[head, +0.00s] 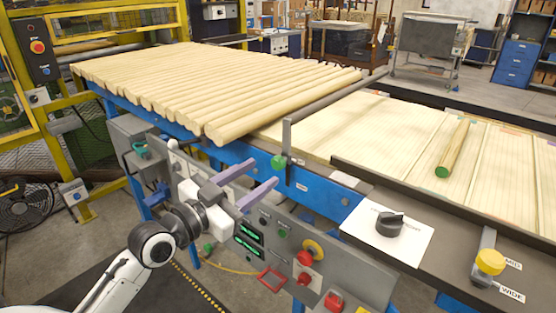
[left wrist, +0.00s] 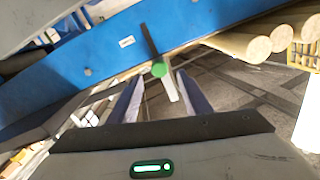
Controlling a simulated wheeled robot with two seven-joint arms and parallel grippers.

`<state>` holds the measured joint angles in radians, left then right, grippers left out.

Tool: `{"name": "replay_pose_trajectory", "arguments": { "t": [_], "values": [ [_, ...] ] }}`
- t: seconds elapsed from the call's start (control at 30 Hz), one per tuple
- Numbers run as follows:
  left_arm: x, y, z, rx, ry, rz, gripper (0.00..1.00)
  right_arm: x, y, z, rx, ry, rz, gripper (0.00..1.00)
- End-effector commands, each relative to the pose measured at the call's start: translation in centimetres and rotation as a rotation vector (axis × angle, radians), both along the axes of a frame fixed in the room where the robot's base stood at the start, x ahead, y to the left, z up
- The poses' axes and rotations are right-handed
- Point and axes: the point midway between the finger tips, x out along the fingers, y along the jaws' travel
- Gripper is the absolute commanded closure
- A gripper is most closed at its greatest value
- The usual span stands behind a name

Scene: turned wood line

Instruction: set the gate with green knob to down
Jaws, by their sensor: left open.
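The green knob (head: 278,162) sits on a grey gate bar (head: 287,135) that stands upright at the blue rail, its top above the rail edge. In the left wrist view the green knob (left wrist: 159,69) shows ahead, between the directions of the two fingers, with the grey bar running past it. My left gripper (head: 265,171) is open and empty, its two purple fingers pointing at the knob from the front. Its fingertips are close to the knob; I cannot tell whether they touch. In the left wrist view the fingers (left wrist: 158,80) stand either side below the knob. My right gripper is not in view.
Several round wooden rods (head: 220,90) lie on the rack behind. A single rod with a green end (head: 455,148) lies on the board table to the right. A black dial (head: 390,224) and a yellow knob (head: 490,262) are at the right. A grey control panel (head: 345,275) with buttons is below.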

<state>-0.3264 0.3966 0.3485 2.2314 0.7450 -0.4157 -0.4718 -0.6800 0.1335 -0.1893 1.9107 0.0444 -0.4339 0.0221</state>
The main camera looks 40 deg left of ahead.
Motion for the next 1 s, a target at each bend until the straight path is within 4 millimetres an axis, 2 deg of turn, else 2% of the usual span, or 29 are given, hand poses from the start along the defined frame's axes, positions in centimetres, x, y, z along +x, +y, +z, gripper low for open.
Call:
{"name": "replay_pose_trajectory", "arguments": {
  "t": [0.2, 0.4, 0.57, 0.83, 1.0],
  "values": [
    [4.0, -0.3, 0.2, -0.003, -0.002, 0.001, 0.56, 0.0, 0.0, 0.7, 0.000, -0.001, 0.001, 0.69],
    [6.6, -0.5, 0.1, -0.002, 0.000, 0.002, 0.56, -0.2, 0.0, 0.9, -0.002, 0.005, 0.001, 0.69],
    [7.5, -0.6, 0.0, -0.001, 0.001, 0.000, 0.56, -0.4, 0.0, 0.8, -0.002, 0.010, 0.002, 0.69],
    [7.6, -0.6, -0.1, 0.000, 0.002, 0.001, 0.56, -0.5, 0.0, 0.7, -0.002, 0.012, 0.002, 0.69],
    [7.6, -0.6, -0.1, 0.000, 0.002, 0.001, 0.84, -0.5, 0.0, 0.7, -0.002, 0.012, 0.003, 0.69]
  ]
}}
